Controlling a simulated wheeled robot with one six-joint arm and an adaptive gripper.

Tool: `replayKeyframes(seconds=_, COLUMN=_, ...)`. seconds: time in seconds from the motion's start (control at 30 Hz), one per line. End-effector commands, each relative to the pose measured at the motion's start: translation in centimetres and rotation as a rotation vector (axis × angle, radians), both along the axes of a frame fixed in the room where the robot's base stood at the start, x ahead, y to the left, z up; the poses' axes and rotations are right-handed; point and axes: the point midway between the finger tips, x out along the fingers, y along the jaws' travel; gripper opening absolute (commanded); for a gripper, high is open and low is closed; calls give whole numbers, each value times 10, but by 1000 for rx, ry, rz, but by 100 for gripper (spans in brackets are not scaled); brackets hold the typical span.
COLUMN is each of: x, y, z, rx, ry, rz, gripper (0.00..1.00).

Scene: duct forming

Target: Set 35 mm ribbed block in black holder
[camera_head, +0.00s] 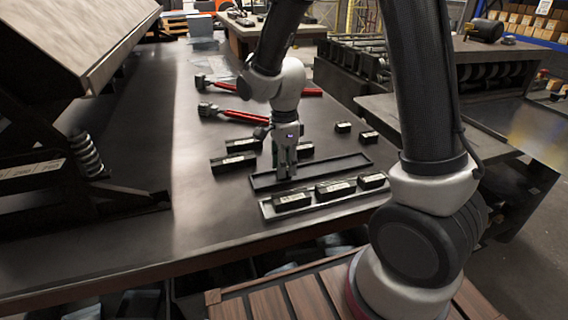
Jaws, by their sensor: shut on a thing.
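My gripper (285,172) points down over the left part of the long black holder (345,164), with its fingertips low, at about the holder's rim. It is shut on a small dark thing, likely the ribbed block, mostly hidden between the fingers. I cannot tell whether that thing touches the holder's floor. The rest of the black holder, to the right of the gripper, looks empty. Labels and ribs are too small to read on any block.
A pale tray (312,207) in front holds three dark blocks. Loose dark blocks lie behind and left (233,163), and at the back right (343,127). Two red-handled hammers (240,116) lie farther back. A spring-mounted slanted rig (87,155) stands left. The table's left middle is clear.

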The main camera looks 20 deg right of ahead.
Motion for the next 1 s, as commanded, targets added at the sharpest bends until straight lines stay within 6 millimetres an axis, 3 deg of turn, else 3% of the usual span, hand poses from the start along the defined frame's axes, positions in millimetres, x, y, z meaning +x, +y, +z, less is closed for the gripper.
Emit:
replayKeyframes(seconds=0.03, x=0, y=0, z=0, rx=0, ry=0, rz=0, gripper=0)
replayKeyframes(seconds=0.07, x=0, y=0, z=0, rx=0, ry=0, rz=0, gripper=37)
replayKeyframes(seconds=0.17, x=0, y=0, z=0, rx=0, ry=0, rz=0, gripper=55)
replayKeyframes(seconds=0.57, x=0, y=0, z=5, rx=0, ry=-1, rz=0, gripper=57)
replayKeyframes(seconds=0.67, x=1, y=0, z=19, rx=1, ry=-4, rz=0, gripper=57)
replayKeyframes(seconds=1.0, x=1, y=0, z=92, rx=2, ry=-5, rz=0, gripper=57)
